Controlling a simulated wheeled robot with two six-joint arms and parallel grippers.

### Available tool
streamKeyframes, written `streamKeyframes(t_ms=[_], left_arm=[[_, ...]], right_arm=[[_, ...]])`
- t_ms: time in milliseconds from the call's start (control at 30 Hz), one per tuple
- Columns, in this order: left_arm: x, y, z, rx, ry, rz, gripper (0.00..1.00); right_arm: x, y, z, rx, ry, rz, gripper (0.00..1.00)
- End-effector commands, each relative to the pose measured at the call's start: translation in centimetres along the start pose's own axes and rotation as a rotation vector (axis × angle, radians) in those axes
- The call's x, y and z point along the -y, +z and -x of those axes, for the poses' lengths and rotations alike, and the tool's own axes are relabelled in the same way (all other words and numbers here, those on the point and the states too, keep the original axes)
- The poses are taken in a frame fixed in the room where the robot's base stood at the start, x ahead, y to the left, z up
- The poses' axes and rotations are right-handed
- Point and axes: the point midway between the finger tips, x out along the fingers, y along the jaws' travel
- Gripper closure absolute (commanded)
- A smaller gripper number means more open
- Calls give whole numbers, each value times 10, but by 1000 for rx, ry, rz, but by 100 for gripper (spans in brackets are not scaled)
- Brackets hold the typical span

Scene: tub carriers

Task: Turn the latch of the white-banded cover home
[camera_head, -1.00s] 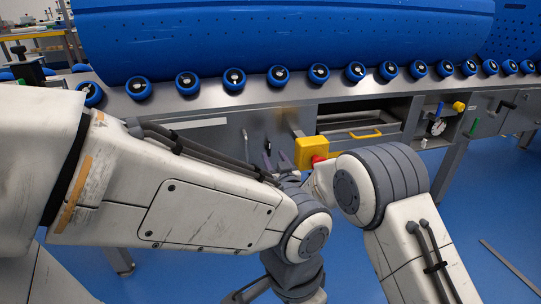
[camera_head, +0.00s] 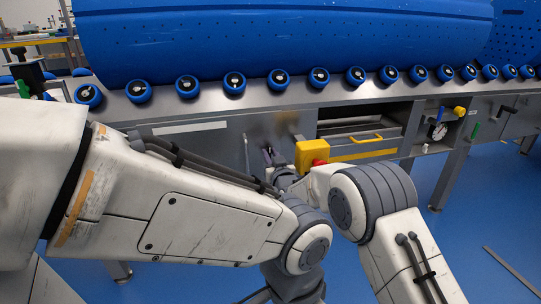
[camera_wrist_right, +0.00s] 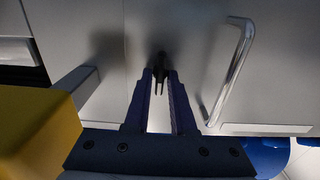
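The white-banded cover (camera_head: 205,143) is a grey metal panel with a white strip, under the roller bench edge in the head view. Its latch (camera_wrist_right: 159,66) is a small dark piece in the right wrist view, standing out from the grey panel. My right gripper (camera_wrist_right: 160,80) has its two purple fingers apart, one on each side of the latch, with a gap between them. I see no clear grip on it. In the head view the right gripper (camera_head: 273,157) is small and partly hidden by my arms. My left gripper is out of view.
A yellow box with a red button (camera_head: 312,157) is just right of my right gripper; its yellow side (camera_wrist_right: 35,130) fills the left of the wrist view. A bar handle (camera_wrist_right: 232,70) stands right of the latch. A drawer with a yellow handle (camera_head: 366,138) is further right.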

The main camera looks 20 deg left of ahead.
Motion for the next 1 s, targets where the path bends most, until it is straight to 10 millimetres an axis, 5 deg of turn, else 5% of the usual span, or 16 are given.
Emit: streamKeyframes(t_ms=[433, 1000], left_arm=[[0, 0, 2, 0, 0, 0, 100], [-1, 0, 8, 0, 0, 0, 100]], right_arm=[[-1, 0, 0, 0, 1, -112, 100], [-4, 0, 0, -1, 1, -622, 100]])
